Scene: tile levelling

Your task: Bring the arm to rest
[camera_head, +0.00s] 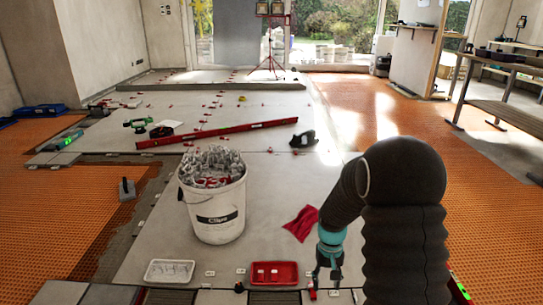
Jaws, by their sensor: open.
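My arm (403,190) rises in dark segments at the right of the middle and bends over to the left. My gripper (328,281) hangs from its teal wrist, pointing down, near the front edge of the tiles. It is open, and I see nothing held between its fingers. A small red item (312,290) lies close to the left of the fingertips; I cannot tell whether they touch it.
A white bucket of clips (217,218) stands left of my gripper. A red tray (274,282), a white tray (169,271) and a red cloth (300,223) lie nearby. A long red level (216,134) lies farther back. A bench (495,108) stands at right.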

